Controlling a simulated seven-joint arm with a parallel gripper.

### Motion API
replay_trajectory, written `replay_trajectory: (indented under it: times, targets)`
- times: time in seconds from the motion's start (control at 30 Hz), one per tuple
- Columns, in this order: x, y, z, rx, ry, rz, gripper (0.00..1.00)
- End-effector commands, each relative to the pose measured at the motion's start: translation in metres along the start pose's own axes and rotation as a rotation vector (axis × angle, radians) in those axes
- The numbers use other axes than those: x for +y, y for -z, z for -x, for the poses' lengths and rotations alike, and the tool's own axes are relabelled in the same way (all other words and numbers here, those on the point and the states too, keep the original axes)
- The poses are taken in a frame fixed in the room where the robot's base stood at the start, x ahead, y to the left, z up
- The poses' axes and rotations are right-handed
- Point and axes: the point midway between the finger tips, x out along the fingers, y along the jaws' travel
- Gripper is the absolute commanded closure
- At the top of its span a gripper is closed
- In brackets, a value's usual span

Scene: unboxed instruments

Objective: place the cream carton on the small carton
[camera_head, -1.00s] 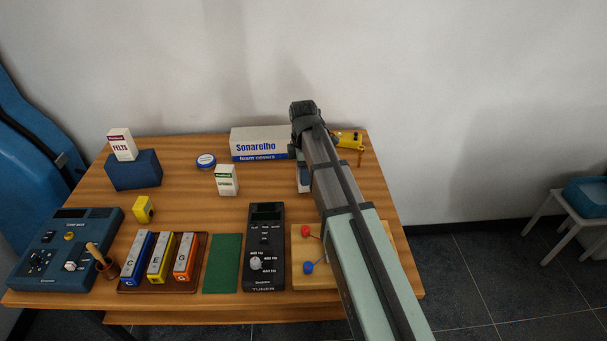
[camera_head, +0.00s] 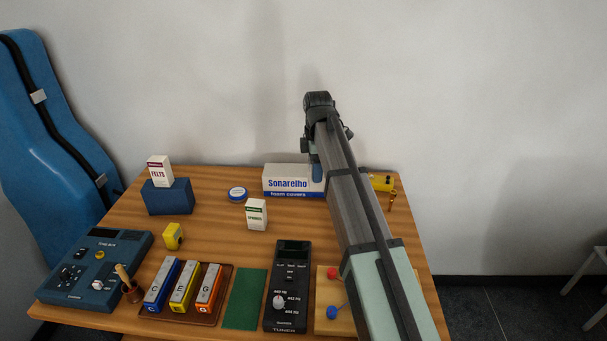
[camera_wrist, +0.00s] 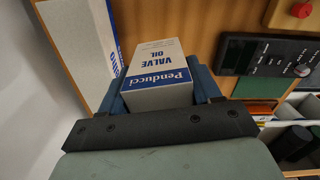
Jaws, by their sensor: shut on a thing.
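My gripper (camera_wrist: 160,85) is shut on a pale carton (camera_wrist: 158,97) with blue "Penducci Valve Oil" print, with a blue finger on either side of it. In the head view my gripper (camera_head: 316,158) is at the right end of the long box, and my arm mostly hides the held carton. A small white and green carton (camera_head: 257,214) stands upright on the table, left of my arm. Another small white carton, labelled "Felts" (camera_head: 159,171), stands on a dark blue block (camera_head: 168,197) at the back left.
The long Sonarelho box (camera_head: 290,181) stands at the back. A round blue and white tin (camera_head: 237,194), a yellow cube (camera_head: 173,236), a tuner (camera_head: 288,287) and chime bars (camera_head: 184,288) are around the table (camera_head: 215,225). A yellow item (camera_head: 382,183) lies at the back right.

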Motion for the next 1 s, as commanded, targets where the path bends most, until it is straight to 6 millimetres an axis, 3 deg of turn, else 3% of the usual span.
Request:
replay_trajectory:
  times: [0.03, 0.2, 0.43, 0.57, 0.77, 1.0]
  targets:
    - [0.030, 0.008, 0.011, 0.000, -0.003, 0.008, 0.69]
    - [0.090, 0.025, 0.034, 0.001, -0.004, 0.004, 0.69]
    - [0.147, 0.033, 0.054, 0.000, 0.004, -0.056, 0.69]
    - [0.160, 0.034, 0.058, -0.001, 0.012, -0.106, 0.69]
    - [0.155, 0.033, 0.054, -0.003, 0.022, -0.176, 0.69]
    - [0.154, 0.033, 0.024, -0.004, 0.023, -0.183, 0.69]
